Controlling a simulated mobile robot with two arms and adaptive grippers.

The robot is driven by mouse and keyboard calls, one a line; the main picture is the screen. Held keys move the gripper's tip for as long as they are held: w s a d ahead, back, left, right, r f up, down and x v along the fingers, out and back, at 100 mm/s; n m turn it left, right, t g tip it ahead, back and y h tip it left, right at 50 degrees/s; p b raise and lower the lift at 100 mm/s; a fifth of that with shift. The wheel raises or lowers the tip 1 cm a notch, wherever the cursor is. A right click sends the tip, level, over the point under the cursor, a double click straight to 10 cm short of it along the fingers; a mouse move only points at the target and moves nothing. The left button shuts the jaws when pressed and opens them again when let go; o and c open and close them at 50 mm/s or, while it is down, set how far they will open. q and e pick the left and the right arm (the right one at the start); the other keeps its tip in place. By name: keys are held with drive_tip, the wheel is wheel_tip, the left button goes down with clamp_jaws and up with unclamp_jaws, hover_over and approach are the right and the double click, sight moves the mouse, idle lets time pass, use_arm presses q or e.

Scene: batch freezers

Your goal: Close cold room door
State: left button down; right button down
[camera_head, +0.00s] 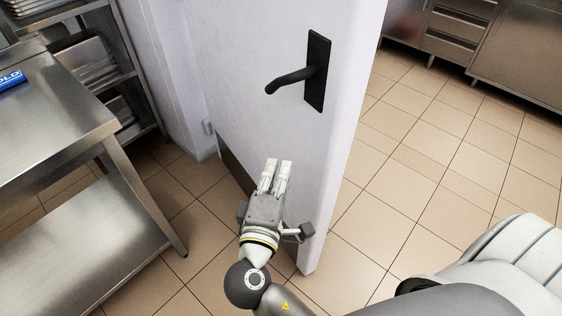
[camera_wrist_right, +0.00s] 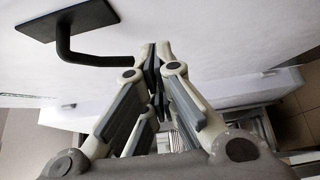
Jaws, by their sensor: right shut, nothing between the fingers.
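The white cold room door (camera_head: 250,60) stands open in the head view, its free edge toward the right. A black lever handle (camera_head: 290,80) on a black plate is on the face toward me. My right gripper (camera_head: 275,163) is shut and empty, in front of the door's lower face and below the handle. In the right wrist view the handle (camera_wrist_right: 90,58) is at the upper left, beside the fingertips of the gripper (camera_wrist_right: 155,48). I cannot tell whether the fingers touch the door. My left gripper is not in view.
A steel table (camera_head: 60,110) with a lower shelf stands at the left, with a steel rack (camera_head: 140,85) behind it. Steel cabinets (camera_head: 515,50) line the back right. The tiled floor (camera_head: 420,180) right of the door is clear.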

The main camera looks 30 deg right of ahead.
drive_tip(key=p, duration=0.2)
approach(303, 120)
drive_tip(key=w, duration=0.3)
drive_tip(key=shift+w+d, duration=0.15)
drive_tip(key=shift+d, duration=0.55)
drive_tip(key=shift+w+d, duration=0.1)
drive_tip(key=shift+d, duration=0.55)
